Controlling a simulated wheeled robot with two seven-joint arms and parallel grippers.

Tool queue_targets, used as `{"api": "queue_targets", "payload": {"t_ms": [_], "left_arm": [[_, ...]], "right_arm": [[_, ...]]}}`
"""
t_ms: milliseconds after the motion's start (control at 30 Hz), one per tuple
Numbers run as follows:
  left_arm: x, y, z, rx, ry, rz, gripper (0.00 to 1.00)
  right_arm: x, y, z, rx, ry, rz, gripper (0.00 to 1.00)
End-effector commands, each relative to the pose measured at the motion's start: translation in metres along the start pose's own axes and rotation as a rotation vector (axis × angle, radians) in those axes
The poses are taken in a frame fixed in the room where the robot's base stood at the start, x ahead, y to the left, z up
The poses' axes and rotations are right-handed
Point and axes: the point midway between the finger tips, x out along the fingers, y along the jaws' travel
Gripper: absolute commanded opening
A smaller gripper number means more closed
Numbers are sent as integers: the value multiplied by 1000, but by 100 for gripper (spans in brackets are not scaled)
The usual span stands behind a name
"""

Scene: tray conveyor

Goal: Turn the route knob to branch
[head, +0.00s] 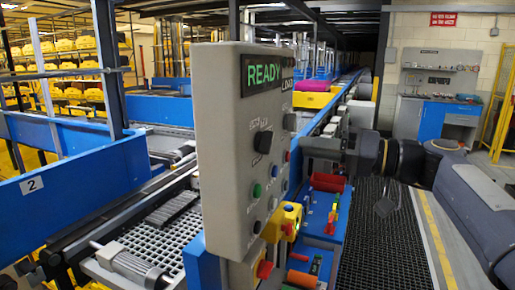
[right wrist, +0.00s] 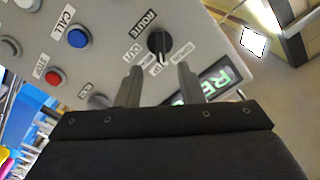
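A grey control panel (head: 228,165) with a lit green READY display stands in the middle of the head view. Its black route knob (head: 264,141) is below the display; in the right wrist view the knob (right wrist: 158,42) shows beside the word ROUTE, a pale mark at its lower end. The position labels are too small to read surely. My right gripper (right wrist: 160,67) is open and empty; the knob shows between and just beyond its fingertips, apart from them. In the head view my right gripper (head: 315,148) is at the panel's right side, its fingertips partly hidden. My left gripper is out of view.
A second black knob (head: 290,121), a blue button (right wrist: 78,38) and a red button (right wrist: 53,77) share the panel. Below it is a yellow box (head: 283,222). A conveyor (head: 340,95) carrying trays runs behind.

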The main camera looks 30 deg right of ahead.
Motion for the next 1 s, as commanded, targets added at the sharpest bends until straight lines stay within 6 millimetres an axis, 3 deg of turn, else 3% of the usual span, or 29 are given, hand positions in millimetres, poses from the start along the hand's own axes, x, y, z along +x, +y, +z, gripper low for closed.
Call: {"api": "queue_targets", "payload": {"t_ms": [400,800,1000], "left_arm": [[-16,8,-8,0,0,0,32],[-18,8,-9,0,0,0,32],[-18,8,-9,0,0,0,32]], "right_arm": [[62,-1,0,5,-4,0,35],[73,0,1,4,-3,1,35],[73,0,1,4,-3,1,11]]}}
